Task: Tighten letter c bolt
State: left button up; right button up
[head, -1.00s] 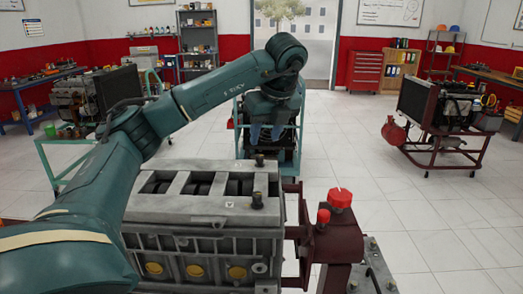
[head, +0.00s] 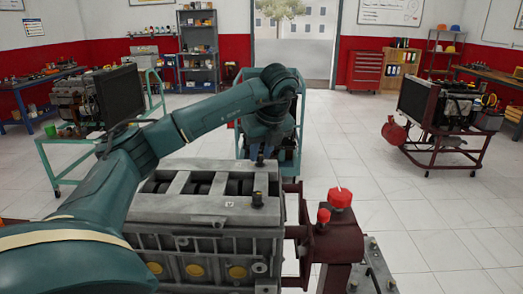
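A grey engine block (head: 150,213) fills the lower middle of the head view. A dark bolt (head: 257,200) stands upright near the right end of its top, beside a small white letter mark (head: 229,204) that is too small to read surely. A second dark bolt (head: 260,161) stands at the far right corner of the top. My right gripper is out of view.
A dark red stand with red knobs (head: 340,198) rises at the block's right end. A teal cart (head: 238,100) stands behind the block. Another engine on a red stand (head: 440,143) is at the right. The floor between them is clear.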

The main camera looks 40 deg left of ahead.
pick_arm(q)
grip_shut()
